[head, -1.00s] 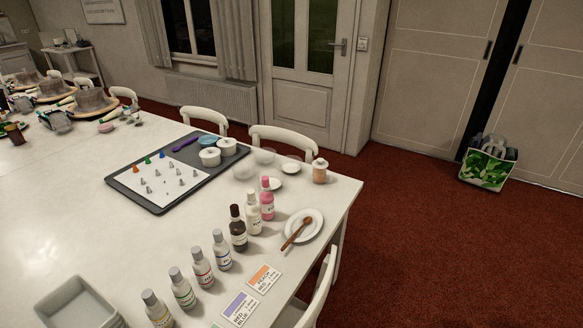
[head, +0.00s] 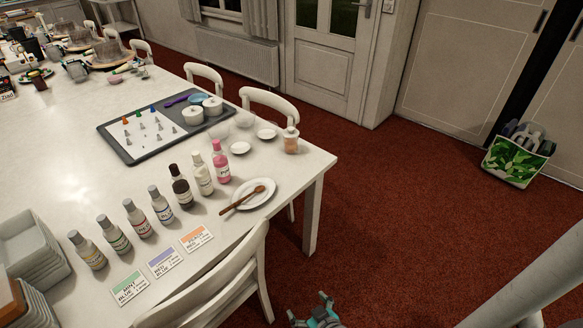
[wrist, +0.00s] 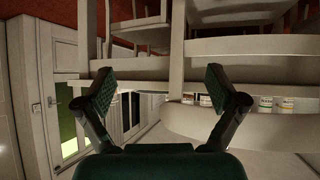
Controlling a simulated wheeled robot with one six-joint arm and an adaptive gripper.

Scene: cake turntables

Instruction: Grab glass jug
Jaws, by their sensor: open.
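I cannot make out a glass jug for certain in either view. Clear glass vessels (head: 245,120) stand faintly behind the pink bottle on the table, too small and see-through to name. A small jar with orange contents and a pale lid (head: 291,142) stands near the table's far right corner. My gripper (head: 311,308) shows at the bottom of the head view, off the table, beside a chair. In the wrist view my gripper (wrist: 158,92) has its two fingers spread wide, with nothing between them.
A white table (head: 60,130) carries a row of bottles (head: 162,205), a plate with a wooden spoon (head: 258,196), colour cards (head: 161,262) and a dark tray (head: 150,152). A white chair (head: 215,285) stands at the near edge. Red carpet at right is free up to a green-patterned bin (head: 515,160).

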